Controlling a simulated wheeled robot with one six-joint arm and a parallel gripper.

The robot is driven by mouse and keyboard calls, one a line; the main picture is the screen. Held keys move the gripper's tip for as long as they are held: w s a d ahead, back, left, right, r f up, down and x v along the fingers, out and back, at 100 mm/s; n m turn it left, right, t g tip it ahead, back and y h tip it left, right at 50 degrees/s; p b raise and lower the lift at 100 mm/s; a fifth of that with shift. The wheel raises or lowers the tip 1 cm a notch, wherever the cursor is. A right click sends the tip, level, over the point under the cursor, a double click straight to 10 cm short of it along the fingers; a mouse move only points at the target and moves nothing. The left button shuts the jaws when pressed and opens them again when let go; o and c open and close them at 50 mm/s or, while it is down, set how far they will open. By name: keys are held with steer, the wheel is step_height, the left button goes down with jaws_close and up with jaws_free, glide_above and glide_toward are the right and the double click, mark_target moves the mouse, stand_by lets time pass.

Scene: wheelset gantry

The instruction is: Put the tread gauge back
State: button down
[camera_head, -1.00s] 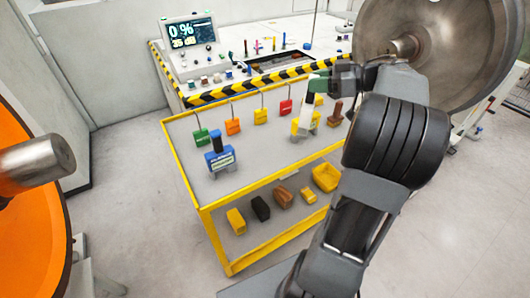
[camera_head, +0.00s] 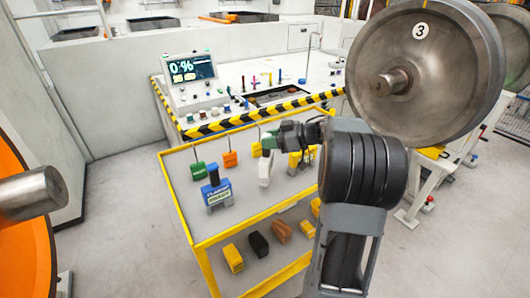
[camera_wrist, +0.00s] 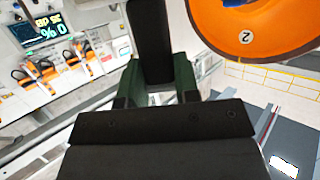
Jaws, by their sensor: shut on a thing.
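My gripper (camera_head: 277,138) is shut on a white tool with a green top, which I take to be the tread gauge (camera_head: 265,170). The gauge hangs roughly upright over the grey top of the yellow-edged cart (camera_head: 243,207). I cannot tell whether its lower end touches the cart. In the wrist view, green parts (camera_wrist: 184,76) show beside a dark upright bar, and my gripper's body hides most of the gauge.
A blue gauge (camera_head: 217,190) stands at the cart's front left. Green (camera_head: 198,171) and orange (camera_head: 230,159) tagged pieces hang behind it. A yellow device (camera_head: 295,160) is right of the held gauge. A large wheel (camera_head: 430,75) looms right.

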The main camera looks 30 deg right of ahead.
mark_target(266, 151)
steer(key=shift+w+a+f, duration=0.2)
steer(key=shift+f, duration=0.2)
steer(key=shift+w+a+f, duration=0.2)
steer(key=shift+f, duration=0.15)
steer(key=shift+f+b, duration=0.3)
steer(key=shift+f, duration=1.3)
steer(key=c, duration=0.8)
jaws_free()
steer(key=shift+c, duration=0.2)
